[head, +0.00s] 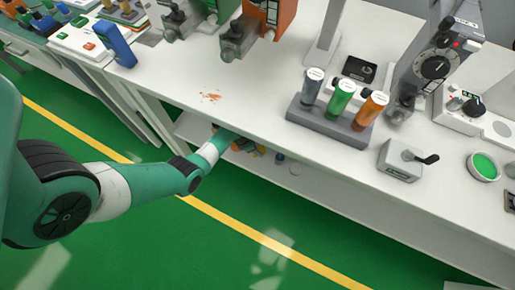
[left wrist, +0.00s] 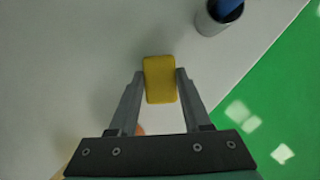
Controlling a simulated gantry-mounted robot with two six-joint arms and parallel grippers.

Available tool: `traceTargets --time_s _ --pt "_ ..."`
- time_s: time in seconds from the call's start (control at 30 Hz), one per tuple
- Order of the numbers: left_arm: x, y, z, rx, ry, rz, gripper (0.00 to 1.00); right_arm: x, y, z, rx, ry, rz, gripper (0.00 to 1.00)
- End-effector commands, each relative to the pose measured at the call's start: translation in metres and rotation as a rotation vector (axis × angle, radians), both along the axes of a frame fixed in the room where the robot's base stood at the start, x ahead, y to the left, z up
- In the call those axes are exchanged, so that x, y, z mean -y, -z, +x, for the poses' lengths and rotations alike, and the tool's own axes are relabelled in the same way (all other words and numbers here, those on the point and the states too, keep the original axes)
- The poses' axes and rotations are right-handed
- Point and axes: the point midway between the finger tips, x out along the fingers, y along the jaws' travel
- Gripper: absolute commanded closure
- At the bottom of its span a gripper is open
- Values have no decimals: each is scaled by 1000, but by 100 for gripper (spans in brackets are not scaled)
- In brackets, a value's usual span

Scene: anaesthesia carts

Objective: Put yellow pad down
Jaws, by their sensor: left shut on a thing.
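The yellow pad (left wrist: 160,88) is a small rounded block in the left wrist view. My left gripper (left wrist: 160,73) is shut on it, one finger at each side. The pad is over a pale flat surface (left wrist: 75,60); I cannot tell whether it touches it. In the head view my left arm reaches from the left to under the bench's front edge, by the lower shelf (head: 325,184). The bench top hides the gripper and pad there. My right gripper is not in view.
A metal cup (left wrist: 208,20) holding something blue stands beyond the pad, near the surface's edge. Small coloured items (head: 247,147) sit on the lower shelf beside my arm. The bench top (head: 180,85) overhangs them. Green floor (left wrist: 285,90) lies beyond the edge.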

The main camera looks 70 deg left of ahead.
Motion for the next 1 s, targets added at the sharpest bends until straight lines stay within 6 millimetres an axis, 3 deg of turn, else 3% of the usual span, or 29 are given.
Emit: traceTargets --time_s 0.13,0.17,0.33,0.67,1.0 --pt "0 4 0 0 0 0 100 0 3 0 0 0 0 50" --pt "0 3 0 1 0 0 50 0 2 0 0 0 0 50" --pt "0 3 0 1 0 0 22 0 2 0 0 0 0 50" --pt "0 -3 0 1 0 0 22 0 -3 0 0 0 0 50" --pt "-1 -60 -22 1 -2 0 22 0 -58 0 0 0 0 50"
